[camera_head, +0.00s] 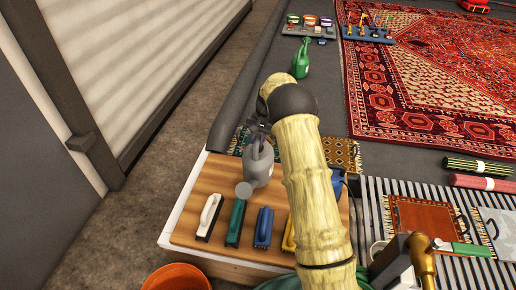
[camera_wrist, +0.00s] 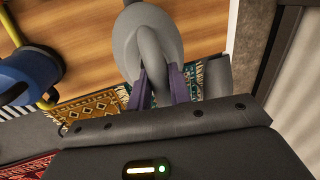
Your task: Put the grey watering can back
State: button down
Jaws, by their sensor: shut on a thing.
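The grey watering can (camera_head: 258,164) is at the far edge of the wooden board in the head view, behind the row of brushes. In the wrist view the grey can (camera_wrist: 150,35) fills the top middle, with its handle between the purple fingers of my gripper (camera_wrist: 158,90). My gripper (camera_head: 257,137) is shut on the handle. The can looks about upright. I cannot tell whether its base touches the wooden board (camera_head: 184,226) or hangs just above it. My arm hides part of the board to the right of the can.
White, green and blue brushes (camera_head: 263,228) stand in a row at the board's front. A blue can (camera_wrist: 28,78) stands across the board. A green watering can (camera_head: 300,62) stands on the grey floor beyond. Small patterned rugs (camera_wrist: 85,110) lie behind the board. An orange bucket (camera_head: 177,277) is in front.

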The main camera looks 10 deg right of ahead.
jog(key=shift+f+b, duration=0.65)
jog(key=shift+f, duration=1.5)
jog(key=c, duration=1.3)
grip_release()
jog(key=shift+f, duration=0.1)
notch_tip(320, 180, up, 12)
jog(key=s+d+p, duration=0.1)
jog(key=d+p, duration=0.1)
jog(key=p, duration=0.1)
jog(key=shift+p, duration=0.4)
jog(key=shift+s, duration=0.1)
